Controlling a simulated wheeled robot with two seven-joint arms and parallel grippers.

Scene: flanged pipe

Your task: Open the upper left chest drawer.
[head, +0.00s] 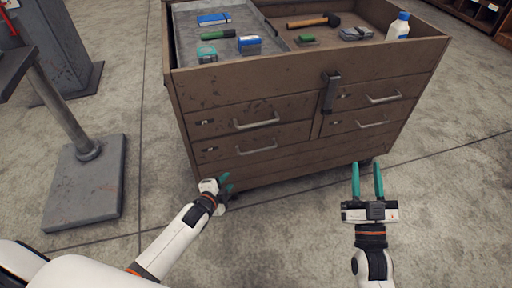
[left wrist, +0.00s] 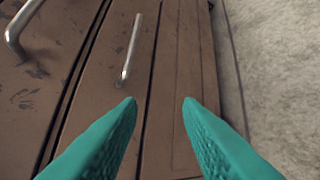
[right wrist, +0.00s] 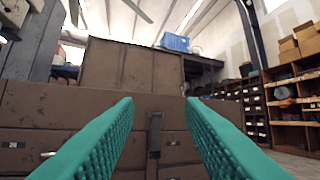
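The brown tool chest (head: 290,95) stands in front of me with its drawers shut. The upper left drawer (head: 222,122) has a silver bar handle (head: 257,122); this appears to be the handle at the left edge of the left wrist view (left wrist: 14,38). The lower left drawer's handle (head: 257,148) seems to be the one ahead of the fingers in that view (left wrist: 132,48). My left gripper (head: 226,184) is open and empty, low before the chest's lower left front. My right gripper (head: 367,166) is open and empty, before the chest's right front corner.
Two more handles (head: 383,98) are on the right drawers, beside a dark latch (head: 331,92). Tools and a white bottle (head: 398,27) lie in the open top. A metal stand (head: 85,165) is at left. Shelves (right wrist: 290,100) stand beyond the chest. The near floor is clear.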

